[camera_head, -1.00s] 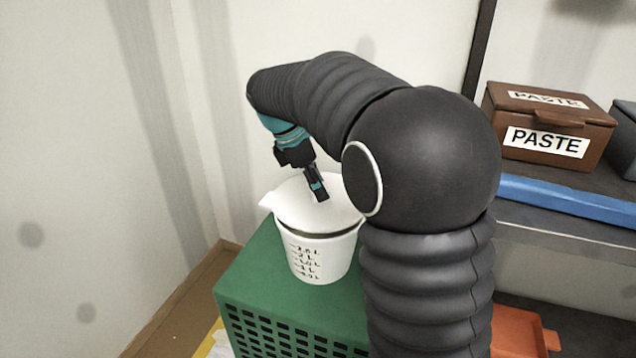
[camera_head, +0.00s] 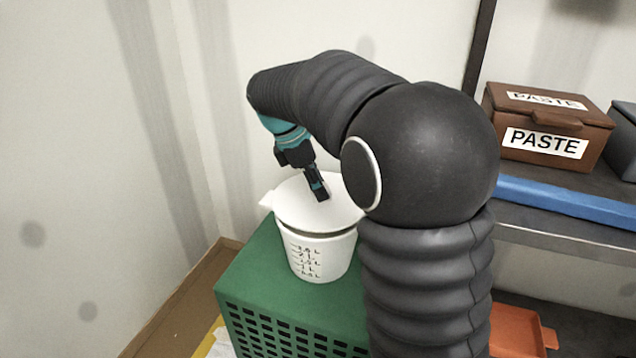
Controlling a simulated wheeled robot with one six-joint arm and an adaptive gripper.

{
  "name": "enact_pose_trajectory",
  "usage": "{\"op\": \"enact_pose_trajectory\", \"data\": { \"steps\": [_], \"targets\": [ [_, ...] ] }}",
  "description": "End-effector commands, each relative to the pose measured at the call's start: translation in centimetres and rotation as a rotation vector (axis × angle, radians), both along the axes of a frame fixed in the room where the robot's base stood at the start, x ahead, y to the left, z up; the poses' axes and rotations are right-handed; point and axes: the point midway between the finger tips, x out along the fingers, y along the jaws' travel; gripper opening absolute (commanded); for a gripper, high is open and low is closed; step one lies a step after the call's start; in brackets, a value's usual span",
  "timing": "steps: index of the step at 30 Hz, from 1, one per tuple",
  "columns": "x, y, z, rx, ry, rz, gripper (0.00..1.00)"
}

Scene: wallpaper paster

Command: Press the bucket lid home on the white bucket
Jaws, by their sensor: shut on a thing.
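The white bucket (camera_head: 316,262) stands upright on a green crate, with dark volume marks on its front and a spout at its left. The white bucket lid (camera_head: 292,207) lies over the bucket's mouth. A dark line shows between lid and bucket at the front, so the lid's front edge looks slightly raised there. My gripper (camera_head: 321,195) comes down from above and is shut on the lid near its middle. The gripped part is hidden by the fingers. The lid's right edge is partly behind my arm.
The green crate (camera_head: 250,268) has a slotted front and bare top left of the bucket. At right, a shelf holds a brown PASTE box (camera_head: 548,128), a blue bar (camera_head: 570,204) and a grey box (camera_head: 624,140). An orange tray (camera_head: 522,330) sits below. Walls stand close behind.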

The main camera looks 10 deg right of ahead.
Motion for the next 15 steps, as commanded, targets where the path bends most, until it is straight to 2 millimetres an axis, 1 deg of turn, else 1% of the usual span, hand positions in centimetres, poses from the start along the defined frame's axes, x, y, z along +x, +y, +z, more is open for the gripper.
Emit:
{"op": "enact_pose_trajectory", "data": {
  "steps": [15],
  "targets": [
    [0.0, 0.0, -0.92, 0.0, 0.0, 0.0, 0.11]
  ]
}}
